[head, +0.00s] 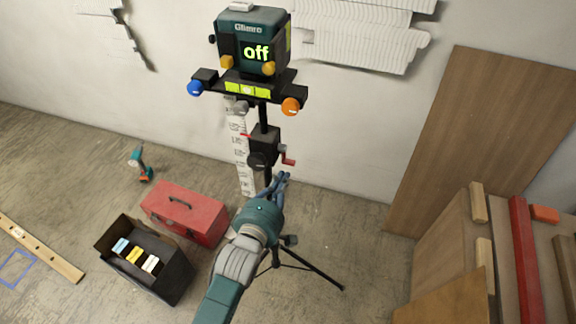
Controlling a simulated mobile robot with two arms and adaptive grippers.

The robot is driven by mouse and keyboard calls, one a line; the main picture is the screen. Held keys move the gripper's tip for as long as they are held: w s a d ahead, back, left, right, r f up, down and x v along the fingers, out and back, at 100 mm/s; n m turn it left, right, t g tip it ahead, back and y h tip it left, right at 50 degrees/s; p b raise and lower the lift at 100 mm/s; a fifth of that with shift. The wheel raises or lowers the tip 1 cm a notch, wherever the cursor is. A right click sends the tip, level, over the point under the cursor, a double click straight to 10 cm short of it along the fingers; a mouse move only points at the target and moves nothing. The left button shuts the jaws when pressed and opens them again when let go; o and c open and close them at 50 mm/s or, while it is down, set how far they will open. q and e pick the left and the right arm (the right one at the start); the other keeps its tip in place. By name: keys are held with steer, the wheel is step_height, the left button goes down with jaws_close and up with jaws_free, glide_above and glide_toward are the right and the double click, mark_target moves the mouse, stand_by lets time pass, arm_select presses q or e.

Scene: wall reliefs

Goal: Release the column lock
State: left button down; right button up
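A teal laser unit (253,40) with a lit "off" display sits on a black head plate at the top of a tripod column (264,118). The plate has a blue knob (195,88), an orange knob (290,106) and a grey knob (240,108). Lower on the column is a black housing (266,136) with a black round knob (257,160) on its front and a red crank (287,160) at its right. My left gripper (281,179) is just below the housing, in front of the column. Its fingertips look close together; I see nothing held. My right gripper is not in view.
Tripod legs (318,276) spread on the floor behind my arm. A white measuring staff (239,150) stands left of the column. A red toolbox (186,213), an open black box (150,270) and a drill (140,163) are at left. Wooden boards (480,140) lean at right.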

mark_target(292, 162)
arm_select(q)
steer(key=x, duration=0.5)
steer(key=shift+p, duration=0.4)
